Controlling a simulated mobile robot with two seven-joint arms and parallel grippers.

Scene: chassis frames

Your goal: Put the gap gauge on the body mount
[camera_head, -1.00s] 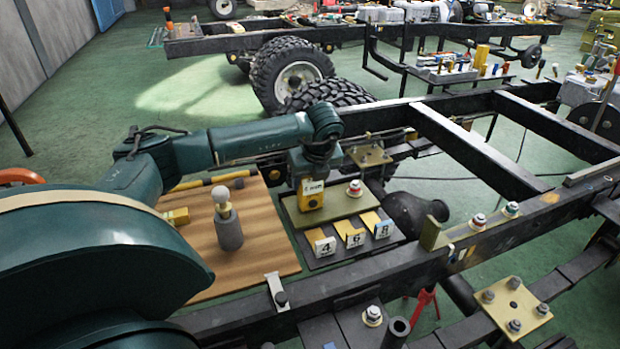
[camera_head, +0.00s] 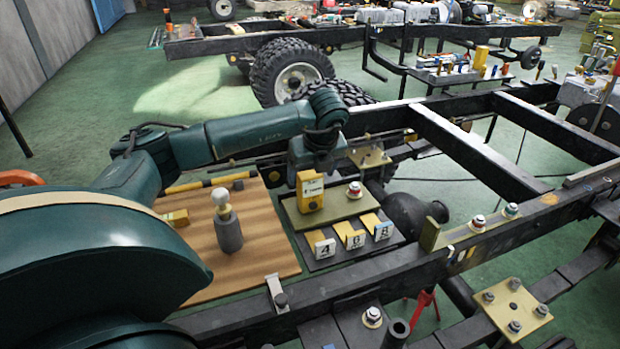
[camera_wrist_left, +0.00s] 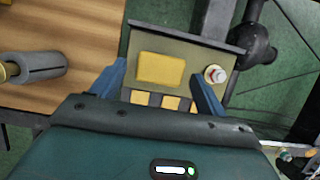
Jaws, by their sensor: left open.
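The gap gauge, a yellow block with a dark-lettered label (camera_head: 310,193), stands upright on the tan plate of the body mount (camera_head: 335,210). In the left wrist view the gauge (camera_wrist_left: 161,70) is seen from above on that plate (camera_wrist_left: 200,49). My left gripper (camera_wrist_left: 158,72) is open, its blue fingers spread to either side of the gauge with gaps between. In the head view the wrist hangs just above and behind the gauge, and the fingers are mostly hidden. My right gripper is in neither view.
A bolt with a red and white washer (camera_head: 354,190) stands on the same plate, right of the gauge. Tags numbered 4, 6 and 8 (camera_head: 351,237) line its front. A grey cylinder (camera_head: 228,232) stands on the wooden board (camera_head: 262,255). The black chassis rail (camera_head: 330,285) runs in front.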

